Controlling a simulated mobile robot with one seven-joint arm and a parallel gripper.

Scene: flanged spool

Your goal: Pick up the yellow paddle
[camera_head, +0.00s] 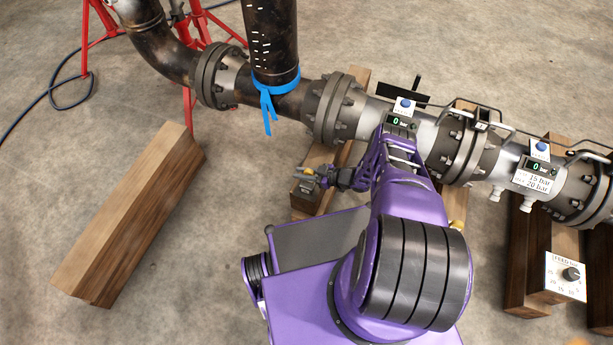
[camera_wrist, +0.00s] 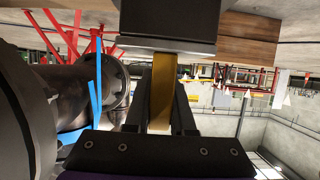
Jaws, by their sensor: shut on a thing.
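In the head view my gripper (camera_head: 312,178) is at the end of my purple arm, above the near end of a wooden block left of the pipe. A small yellow part of the paddle (camera_head: 308,171) shows at the jaws. In the wrist view, which is upside down, the yellow paddle (camera_wrist: 162,90) is a flat yellow strip between the two dark fingers of my gripper (camera_wrist: 161,108). The jaws are shut on it. Its far end meets a dark block with a pale edge (camera_wrist: 168,46), and I cannot tell whether they touch.
A flanged pipe run (camera_head: 370,115) with gauges crosses behind my arm. A blue strap (camera_head: 266,100) hangs from the upright pipe. A wooden beam (camera_head: 135,215) lies on the floor at left. Bare concrete lies between beam and arm.

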